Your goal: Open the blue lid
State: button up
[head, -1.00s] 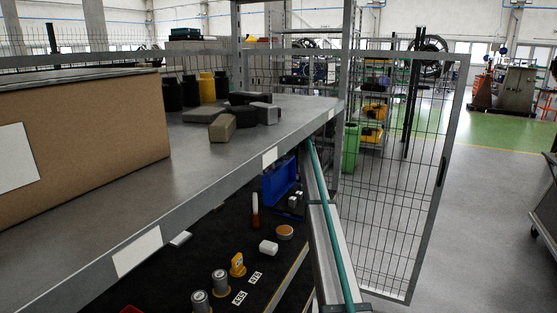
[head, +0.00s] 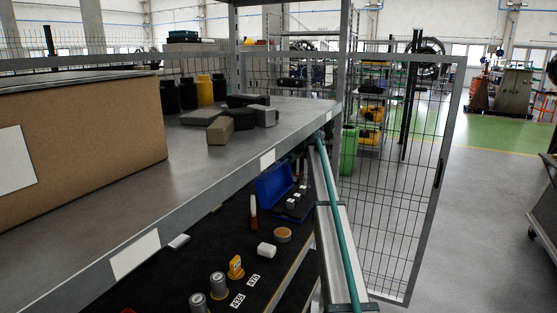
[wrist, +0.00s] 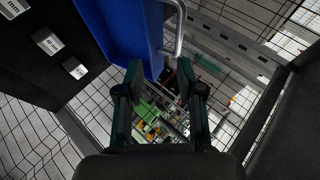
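The blue lid (head: 274,184) stands raised at the back of a small blue case on the dark lower shelf, leaning back to the left. Small pale labelled blocks (head: 297,195) sit in the case beside it. In the wrist view the blue lid (wrist: 120,25) fills the upper middle, with a silver bail handle (wrist: 179,32) at its right side. My gripper (wrist: 161,75) has its two dark fingers apart, with the lower end of the lid showing just beyond and between them. I cannot tell whether a finger touches it. My gripper cannot be made out in the head view.
An upper grey shelf (head: 200,185) with a cardboard box (head: 85,145) overhangs the lower shelf. Small parts, including an orange-topped tin (head: 283,235) and a yellow part (head: 236,266), stand before the case. A wire mesh door (head: 400,180) is at the right, with open floor beyond.

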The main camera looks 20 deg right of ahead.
jog(key=s+d, duration=0.3)
jog(key=s, duration=0.6)
